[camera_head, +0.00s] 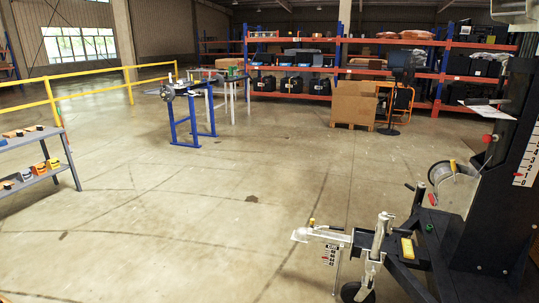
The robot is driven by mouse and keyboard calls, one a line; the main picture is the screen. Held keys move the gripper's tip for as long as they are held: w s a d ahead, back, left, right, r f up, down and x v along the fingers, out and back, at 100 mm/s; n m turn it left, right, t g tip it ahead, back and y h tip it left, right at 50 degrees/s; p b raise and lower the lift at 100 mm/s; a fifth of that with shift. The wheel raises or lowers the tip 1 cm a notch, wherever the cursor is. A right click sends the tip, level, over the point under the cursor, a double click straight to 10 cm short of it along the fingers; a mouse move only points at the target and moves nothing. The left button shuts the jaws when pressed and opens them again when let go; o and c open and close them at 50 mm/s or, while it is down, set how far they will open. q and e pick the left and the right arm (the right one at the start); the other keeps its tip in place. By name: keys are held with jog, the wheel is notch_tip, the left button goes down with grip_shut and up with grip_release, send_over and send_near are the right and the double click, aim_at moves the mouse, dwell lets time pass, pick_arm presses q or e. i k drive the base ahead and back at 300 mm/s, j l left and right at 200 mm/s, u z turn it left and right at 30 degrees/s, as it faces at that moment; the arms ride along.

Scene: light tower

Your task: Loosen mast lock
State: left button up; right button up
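The light tower's black mast (500,190) stands upright at the right edge, with a white number scale (526,160) on its face. A red knob (488,138) sticks out from the mast's left side; I cannot tell if it is the mast lock. A winch drum (455,183) with a yellow part sits below it. The trailer tongue with a silver jack (378,240) and a hitch coupler (318,235) reaches left from the mast's foot. Neither of my grippers shows.
The concrete floor in the middle is clear. A grey shelf cart (35,178) and a yellow railing (90,78) are at the left. A blue stand (190,118), cardboard boxes (353,103) and loaded racks (437,75) are farther back.

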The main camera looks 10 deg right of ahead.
aim_at(502, 79)
jog(key=i+z, duration=0.2)
jog(key=i, duration=0.3)
jog(key=i+j+z, duration=0.2)
jog(key=i, duration=0.25)
jog(key=i+j+z, duration=0.15)
jog(key=i, duration=0.35)
jog(key=i+j+z, duration=0.2)
jog(key=i, duration=0.25)
jog(key=i+j+z, duration=0.25)
jog(key=z, duration=0.25)
jog(key=i+j+z, duration=0.3)
jog(key=z, duration=0.2)
jog(key=i+j+z, duration=0.15)
jog(key=j+z, duration=1.25)
jog(key=j, duration=0.45)
jog(key=k+j+z, duration=0.1)
jog(key=j+z, duration=0.3)
jog(key=j, duration=0.45)
jog(key=j+u, duration=0.25)
jog(key=i+j+u, duration=0.5)
jog(key=j, duration=0.2)
jog(key=i+j+u, duration=0.55)
jog(key=j, duration=0.25)
jog(key=i+z, duration=0.35)
jog(key=z, duration=0.15)
jog(key=i+j+z, duration=0.2)
jog(key=i+z, duration=0.25)
jog(key=k, duration=0.05)
